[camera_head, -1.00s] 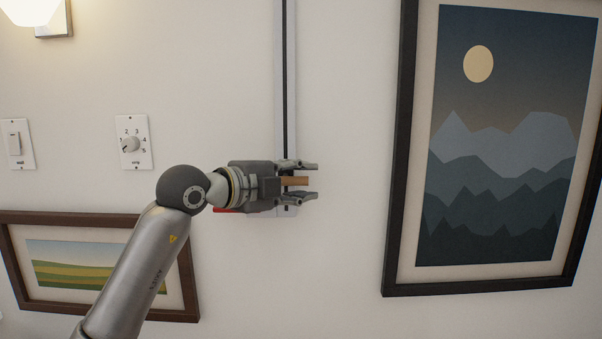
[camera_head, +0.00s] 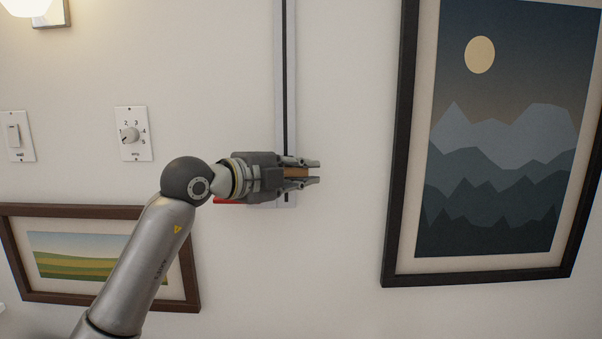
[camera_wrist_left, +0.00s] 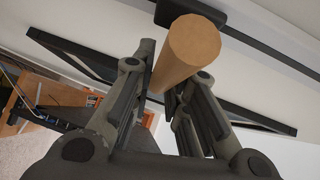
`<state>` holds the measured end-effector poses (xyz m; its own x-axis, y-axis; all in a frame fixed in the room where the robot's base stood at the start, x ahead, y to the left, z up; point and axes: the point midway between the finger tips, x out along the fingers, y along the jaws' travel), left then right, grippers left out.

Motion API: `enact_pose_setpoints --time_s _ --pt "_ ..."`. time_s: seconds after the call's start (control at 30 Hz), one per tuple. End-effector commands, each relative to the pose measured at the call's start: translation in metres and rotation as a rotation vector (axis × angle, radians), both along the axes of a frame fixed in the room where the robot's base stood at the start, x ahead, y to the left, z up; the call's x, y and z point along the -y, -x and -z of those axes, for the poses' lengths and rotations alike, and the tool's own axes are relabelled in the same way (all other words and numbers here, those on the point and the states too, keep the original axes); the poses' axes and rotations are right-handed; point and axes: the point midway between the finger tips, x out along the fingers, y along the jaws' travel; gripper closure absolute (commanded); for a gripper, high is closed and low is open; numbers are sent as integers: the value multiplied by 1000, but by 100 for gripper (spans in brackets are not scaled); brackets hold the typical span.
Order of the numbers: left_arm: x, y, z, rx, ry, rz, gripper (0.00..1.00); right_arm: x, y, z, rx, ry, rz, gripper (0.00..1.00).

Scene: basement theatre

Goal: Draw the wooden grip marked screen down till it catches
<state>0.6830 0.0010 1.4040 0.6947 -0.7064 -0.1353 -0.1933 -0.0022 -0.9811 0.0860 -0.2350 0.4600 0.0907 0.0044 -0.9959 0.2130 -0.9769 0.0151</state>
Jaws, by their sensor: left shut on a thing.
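The wooden grip (camera_head: 297,172) is a short light-brown rod in front of a vertical wall track (camera_head: 285,60) with a dark slot. My left gripper (camera_head: 315,171) is shut on the grip, with one finger above it and one below, near the track's lower end. In the left wrist view the grip (camera_wrist_left: 188,48) is a round wooden cylinder between the fingers, in front of a dark mount. The marking on the grip and the screen itself do not show. My right gripper is not in view.
A red piece (camera_head: 228,201) shows behind my left gripper. A dial plate (camera_head: 133,134) and a switch plate (camera_head: 16,136) are on the wall at left. A landscape picture (camera_head: 100,212) hangs below them, and a tall mountain picture (camera_head: 397,200) hangs at right.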

Motion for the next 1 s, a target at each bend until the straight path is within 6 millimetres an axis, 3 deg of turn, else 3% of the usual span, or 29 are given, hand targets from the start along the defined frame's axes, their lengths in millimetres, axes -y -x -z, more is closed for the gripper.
enact_pose_setpoints --time_s 0.3,0.57,0.6,0.77,1.0 --pt "2 0 42 -15 -10 3 100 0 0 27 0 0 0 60" --pt "1 0 37 -9 -6 3 100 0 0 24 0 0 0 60" --pt "1 0 36 -7 -5 2 83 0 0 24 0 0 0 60" --pt "1 0 35 -6 -5 2 63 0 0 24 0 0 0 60" --pt "1 0 37 -9 -8 2 63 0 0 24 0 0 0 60"
